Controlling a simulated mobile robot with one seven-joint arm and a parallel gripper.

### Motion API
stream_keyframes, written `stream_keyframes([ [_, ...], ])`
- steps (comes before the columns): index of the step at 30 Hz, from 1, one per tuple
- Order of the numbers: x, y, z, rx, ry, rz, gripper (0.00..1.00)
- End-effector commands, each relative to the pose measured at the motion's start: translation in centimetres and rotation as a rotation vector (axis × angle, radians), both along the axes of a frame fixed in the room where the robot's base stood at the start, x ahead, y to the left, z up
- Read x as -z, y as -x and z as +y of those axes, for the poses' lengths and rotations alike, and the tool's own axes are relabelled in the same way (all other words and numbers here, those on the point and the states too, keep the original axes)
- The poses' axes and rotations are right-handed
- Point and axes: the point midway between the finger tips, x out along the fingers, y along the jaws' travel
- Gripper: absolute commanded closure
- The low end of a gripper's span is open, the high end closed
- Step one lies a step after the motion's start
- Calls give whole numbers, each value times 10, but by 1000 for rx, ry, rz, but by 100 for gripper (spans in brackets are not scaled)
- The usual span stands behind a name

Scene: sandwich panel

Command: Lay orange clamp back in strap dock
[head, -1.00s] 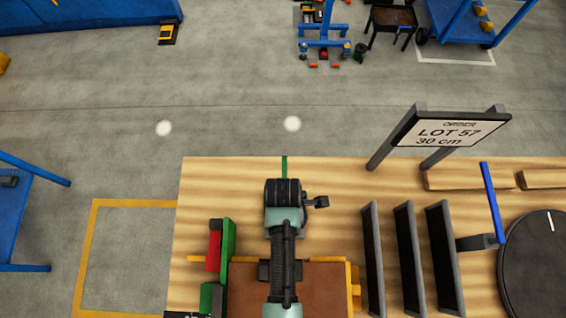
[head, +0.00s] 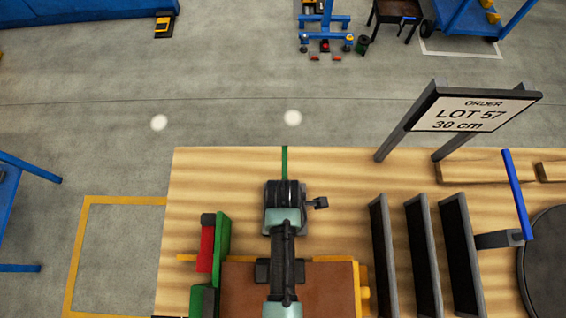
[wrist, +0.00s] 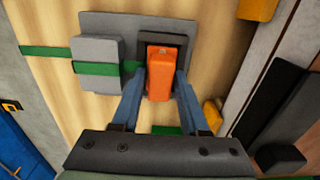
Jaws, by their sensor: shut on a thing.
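My gripper (wrist: 161,82) points down at the wooden bench, its two blue-grey fingers shut on the orange clamp (wrist: 159,76). The clamp's far end is at a dark bracket (wrist: 184,41) on a grey plate (wrist: 100,20), which looks like the strap dock. I cannot tell whether the clamp rests on the plate or hangs just above it. A grey block (wrist: 96,50) with a green strap (wrist: 92,68) across it stands left of the clamp. In the head view my arm hides the gripper, clamp and dock; only a piece of green strap (head: 284,157) shows at the bench edge.
A second orange piece (wrist: 257,9) is at the wrist view's top right. Red and green clamps (head: 214,245) stand left of my arm beside a brown panel (head: 330,290). Dark upright dividers (head: 420,250) and an order sign (head: 472,113) stand to the right.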

Motion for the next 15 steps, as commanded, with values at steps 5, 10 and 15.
stream_keyframes([
  [5,0,0,0,0,0,-1,100],
  [10,0,0,0,0,0,-1,43],
  [15,0,0,0,0,0,-1,21],
])
